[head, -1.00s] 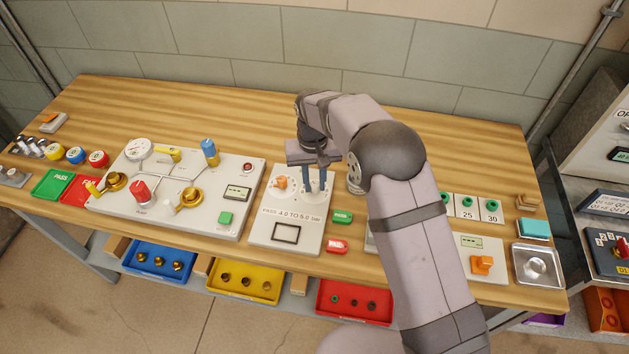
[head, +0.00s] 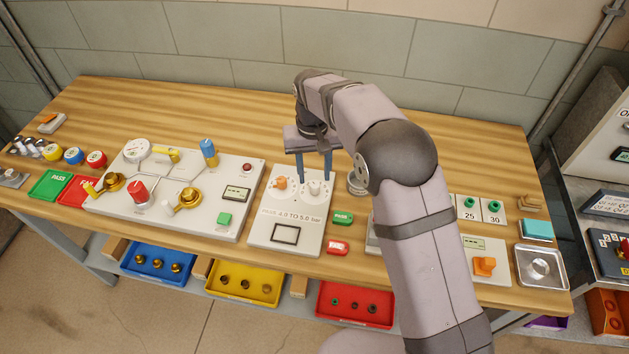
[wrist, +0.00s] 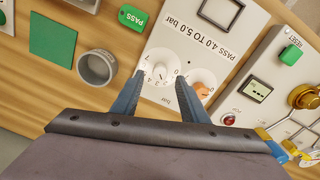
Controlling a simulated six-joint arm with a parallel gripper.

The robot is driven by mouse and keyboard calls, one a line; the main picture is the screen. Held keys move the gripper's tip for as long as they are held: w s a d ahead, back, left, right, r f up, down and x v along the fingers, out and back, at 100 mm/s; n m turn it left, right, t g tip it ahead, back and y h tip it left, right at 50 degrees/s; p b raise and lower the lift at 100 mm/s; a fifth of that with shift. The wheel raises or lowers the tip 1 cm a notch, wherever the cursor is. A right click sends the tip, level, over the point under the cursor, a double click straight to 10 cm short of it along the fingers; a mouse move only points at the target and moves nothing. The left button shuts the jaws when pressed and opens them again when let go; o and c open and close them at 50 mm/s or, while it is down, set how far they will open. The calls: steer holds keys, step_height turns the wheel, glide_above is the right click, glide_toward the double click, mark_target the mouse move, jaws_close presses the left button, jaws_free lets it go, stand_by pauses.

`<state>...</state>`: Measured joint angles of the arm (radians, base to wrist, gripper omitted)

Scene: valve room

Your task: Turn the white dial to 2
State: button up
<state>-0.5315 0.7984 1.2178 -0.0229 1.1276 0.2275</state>
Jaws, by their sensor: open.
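The white dial (head: 315,188) is on the right of the upper part of a light grey panel, beside an orange dial (head: 280,183). In the wrist view the white dial (wrist: 160,73) shows between my fingertips, inside a printed number scale. Its exact setting is too small to read surely. My gripper (head: 314,180) is open, pointing down over the white dial, with one blue finger to each side. The wrist view also shows my gripper (wrist: 159,77) with nothing held. I cannot tell how far above the panel the tips are.
A grey ring-like cup (wrist: 98,67) stands close beside the panel. Green PASS (head: 342,218) and red (head: 337,248) tags lie right of the panel. A larger panel with valves (head: 170,190) is to the left. The table behind is clear.

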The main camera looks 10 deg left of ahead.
mark_target(316, 184)
steer(key=shift+r+b, duration=0.3)
steer(key=shift+r, duration=1.4)
steer(key=shift+d+r, duration=0.1)
steer(key=shift+d, duration=0.15)
steer(key=s+d+r+t, duration=0.1)
steer(key=s+d, duration=0.2)
steer(key=d, duration=0.3)
steer(key=s+d+r+t, duration=0.1)
steer(key=s+d, duration=0.1)
steer(key=d, duration=0.4)
steer(key=s+d+r+t+y, duration=0.1)
steer(key=s+d, duration=0.2)
steer(key=d, duration=0.3)
steer(key=shift+s+r, duration=0.25)
steer(key=shift+s, duration=0.1)
steer(key=shift+t, duration=0.5)
steer(key=s+d, duration=0.1)
steer(key=s, duration=0.1)
steer(key=s+d+f, duration=0.1)
steer(key=d, duration=0.1)
steer(key=shift+s, duration=0.4)
steer(key=s+d+f+m+g, duration=0.1)
steer(key=s+d+f+g, duration=0.1)
steer(key=s, duration=0.3)
steer(key=s+d+f+m+g, duration=0.2)
steer(key=s+f, duration=0.2)
steer(key=s, duration=0.2)
steer(key=shift+d+m+h, duration=0.3)
steer(key=shift+d+h, duration=0.1)
steer(key=shift+r, duration=0.1)
